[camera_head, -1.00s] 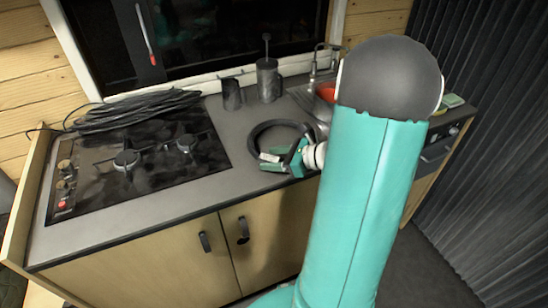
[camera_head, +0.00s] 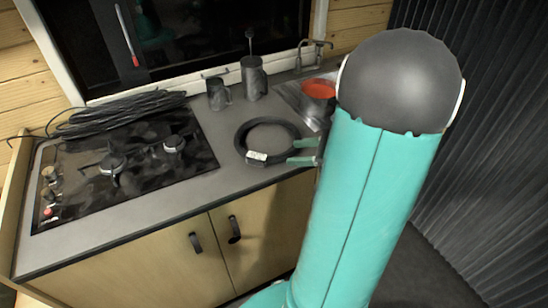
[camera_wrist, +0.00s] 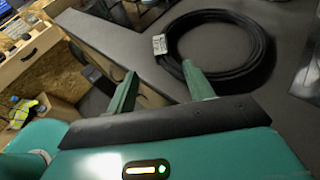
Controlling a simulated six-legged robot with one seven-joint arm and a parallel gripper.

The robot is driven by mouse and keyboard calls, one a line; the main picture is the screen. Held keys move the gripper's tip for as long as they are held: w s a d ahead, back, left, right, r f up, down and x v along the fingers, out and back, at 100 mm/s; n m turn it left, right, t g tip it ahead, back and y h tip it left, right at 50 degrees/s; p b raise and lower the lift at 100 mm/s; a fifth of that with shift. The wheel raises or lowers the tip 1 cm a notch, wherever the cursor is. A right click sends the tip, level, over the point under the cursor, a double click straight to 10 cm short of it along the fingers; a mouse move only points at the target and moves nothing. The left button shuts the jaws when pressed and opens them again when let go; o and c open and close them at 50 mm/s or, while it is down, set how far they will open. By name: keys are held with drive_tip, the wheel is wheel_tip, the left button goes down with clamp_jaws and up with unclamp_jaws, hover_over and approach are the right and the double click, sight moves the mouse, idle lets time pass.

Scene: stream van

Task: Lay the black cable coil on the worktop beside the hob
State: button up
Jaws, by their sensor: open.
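The black cable coil (camera_head: 268,121) lies as a ring with a white label on the worktop (camera_head: 215,186), right of the hob (camera_head: 130,165) and apart from it. In the wrist view the coil (camera_wrist: 264,48) looks flat on the grey surface. My gripper (camera_head: 291,152) is open at the coil's right edge, its green fingers pointing left towards it. In the wrist view my gripper (camera_wrist: 159,68) has its fingers spread with nothing between them. The right finger's tip overlaps the coil's near rim in the picture; I cannot tell if they touch.
A loose bundle of black cable (camera_head: 128,110) lies behind the hob, against the window frame. A dark mug (camera_head: 217,94) and a dark pot (camera_head: 254,78) stand behind the coil. The sink with a red bowl (camera_head: 318,89) is at the right. Bare worktop shows in front of the coil.

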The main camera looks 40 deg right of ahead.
drive_tip(key=s+a+r+n+g+h, duration=0.1)
drive_tip(key=a+r+n+g+h, duration=0.1)
drive_tip(key=a+n, duration=0.7)
drive_tip(key=s+a+r+n+g+h, duration=0.1)
drive_tip(key=a+r+n, duration=0.4)
drive_tip(key=a+n, duration=0.5)
drive_tip(key=s+a+r+n+g+h, duration=0.1)
drive_tip(key=a+r+n+g+h, duration=0.2)
drive_tip(key=a+n, duration=0.6)
drive_tip(key=shift+s+a+r+n+h, duration=0.15)
drive_tip(key=shift+s+r+n+h, duration=0.15)
drive_tip(key=shift+n, duration=0.6)
drive_tip(key=shift+c, duration=0.4)
